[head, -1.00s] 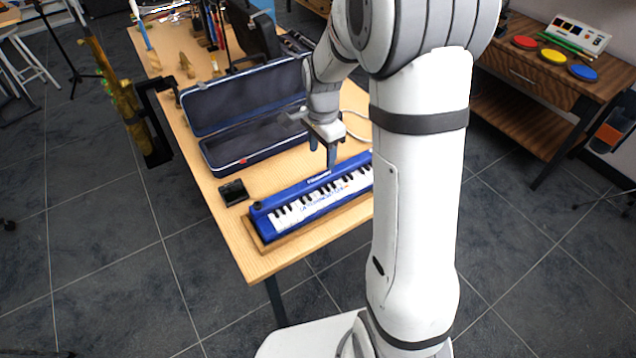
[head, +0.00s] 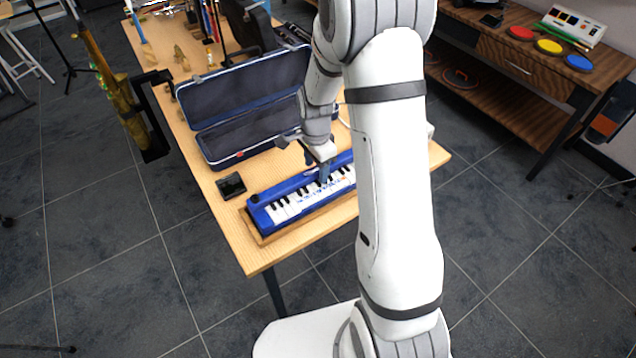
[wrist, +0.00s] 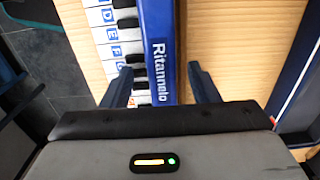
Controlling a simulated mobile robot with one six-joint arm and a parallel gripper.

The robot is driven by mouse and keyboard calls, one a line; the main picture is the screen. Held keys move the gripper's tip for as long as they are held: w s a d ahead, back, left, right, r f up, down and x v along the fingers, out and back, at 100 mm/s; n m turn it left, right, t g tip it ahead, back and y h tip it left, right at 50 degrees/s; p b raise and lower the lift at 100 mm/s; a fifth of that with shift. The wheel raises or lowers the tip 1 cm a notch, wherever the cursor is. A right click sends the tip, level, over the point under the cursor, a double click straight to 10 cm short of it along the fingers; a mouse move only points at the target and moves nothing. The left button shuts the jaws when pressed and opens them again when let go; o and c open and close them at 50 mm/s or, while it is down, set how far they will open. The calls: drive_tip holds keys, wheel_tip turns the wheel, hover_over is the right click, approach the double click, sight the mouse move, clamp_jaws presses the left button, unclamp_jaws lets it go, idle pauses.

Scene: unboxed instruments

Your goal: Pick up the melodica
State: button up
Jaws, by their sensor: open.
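The blue melodica (head: 290,195) with white and black keys lies keys up on a wooden stand near the table's front edge. My arm hides its right end in the head view. My gripper (head: 325,176) is open, pointing down at the melodica's middle. In the wrist view my gripper (wrist: 163,85) has one finger over the keys and the other just beyond the blue edge. I cannot tell whether the fingers touch it.
An open dark-blue case (head: 245,100) lies behind the melodica on the table (head: 245,250). A small black box (head: 231,186) sits to its left. A wooden cabinet (head: 520,65) stands at the right.

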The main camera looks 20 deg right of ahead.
drive_tip(key=shift+f, duration=0.15)
clamp_jaws()
idle(0.6)
idle(0.9)
